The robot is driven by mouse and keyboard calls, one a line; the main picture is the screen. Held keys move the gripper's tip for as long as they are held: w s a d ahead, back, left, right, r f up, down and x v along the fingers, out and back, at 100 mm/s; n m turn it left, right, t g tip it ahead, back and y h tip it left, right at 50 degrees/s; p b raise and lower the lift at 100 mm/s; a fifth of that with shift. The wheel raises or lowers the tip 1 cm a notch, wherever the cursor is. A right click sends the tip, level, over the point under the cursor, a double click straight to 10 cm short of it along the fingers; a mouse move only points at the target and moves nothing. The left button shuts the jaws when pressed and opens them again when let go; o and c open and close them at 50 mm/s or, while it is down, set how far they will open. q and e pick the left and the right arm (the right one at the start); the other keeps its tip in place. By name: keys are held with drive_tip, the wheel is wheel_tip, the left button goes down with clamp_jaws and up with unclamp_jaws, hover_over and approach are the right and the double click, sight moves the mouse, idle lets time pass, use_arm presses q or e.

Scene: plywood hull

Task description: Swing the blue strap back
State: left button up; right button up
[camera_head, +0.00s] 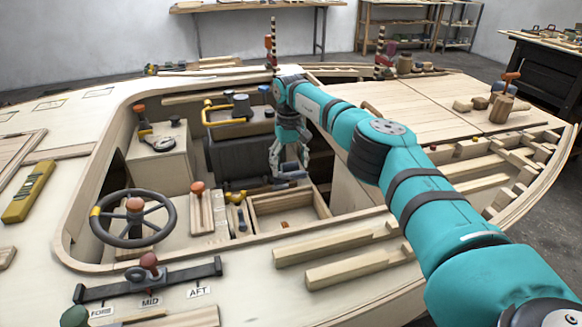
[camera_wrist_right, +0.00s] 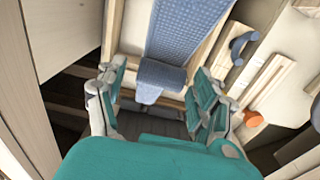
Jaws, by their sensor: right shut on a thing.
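The blue strap (camera_wrist_right: 188,40) is a woven band in the right wrist view, running from the top edge down to a folded or rolled end (camera_wrist_right: 160,78). My right gripper (camera_wrist_right: 158,92) has its teal fingers on either side of that end and is shut on it. In the head view, my right gripper (camera_head: 289,168) reaches down into the open cockpit, above the wooden tray; only a small bluish bit of the strap (camera_head: 292,175) shows at its fingertips. My left gripper is in neither view.
A wooden open tray (camera_head: 262,204) lies below the gripper. A dark seat-like box (camera_head: 238,155) with a yellow handle stands left of it. The steering wheel (camera_head: 133,218) and lever bar (camera_head: 150,280) are nearer. The cockpit rim (camera_head: 88,215) surrounds the well.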

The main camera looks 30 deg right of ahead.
drive_tip(key=shift+w+f, duration=0.1)
idle(0.3)
drive_tip(key=o, duration=1.8)
drive_tip(key=shift+w+d+f, duration=0.1)
drive_tip(key=shift+w+f, duration=0.15)
drive_tip(key=shift+w, duration=0.05)
drive_tip(key=shift+s+r, duration=0.15)
drive_tip(key=shift+r, duration=0.05)
wheel_tip(320, 180, up, 12)
drive_tip(key=shift+c, duration=0.5)
